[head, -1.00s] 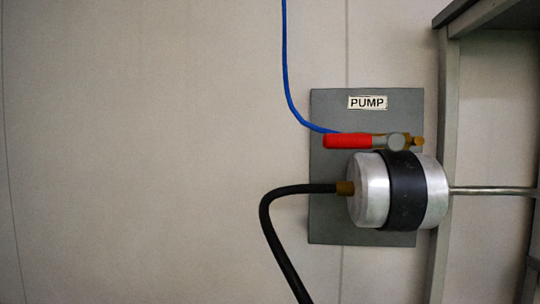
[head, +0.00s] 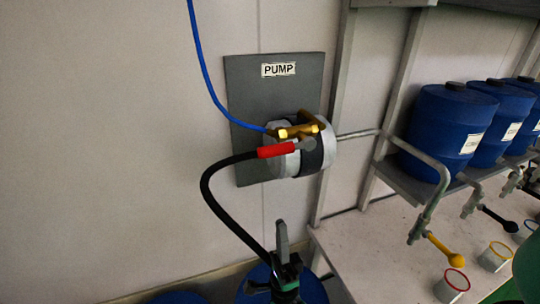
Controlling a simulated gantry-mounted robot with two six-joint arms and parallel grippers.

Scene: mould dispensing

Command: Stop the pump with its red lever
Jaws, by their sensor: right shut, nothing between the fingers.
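The pump (head: 315,150) is a silver cylinder with a black band, fixed to a grey wall plate (head: 245,90) with a PUMP label. A brass valve (head: 297,131) sits on top of it, where the blue hose ends. The valve's red lever (head: 276,151) points left, in front of the pump. My right gripper (head: 282,226) is below the pump, pointing up. Its fingers are shut and empty, apart from the lever. My left gripper is not in view.
A black hose (head: 206,185) bends left from the pump and down to a blue drum (head: 250,288) behind my right gripper. Blue barrels (head: 455,115) stand on a rack at right, with taps and cups (head: 453,284) below.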

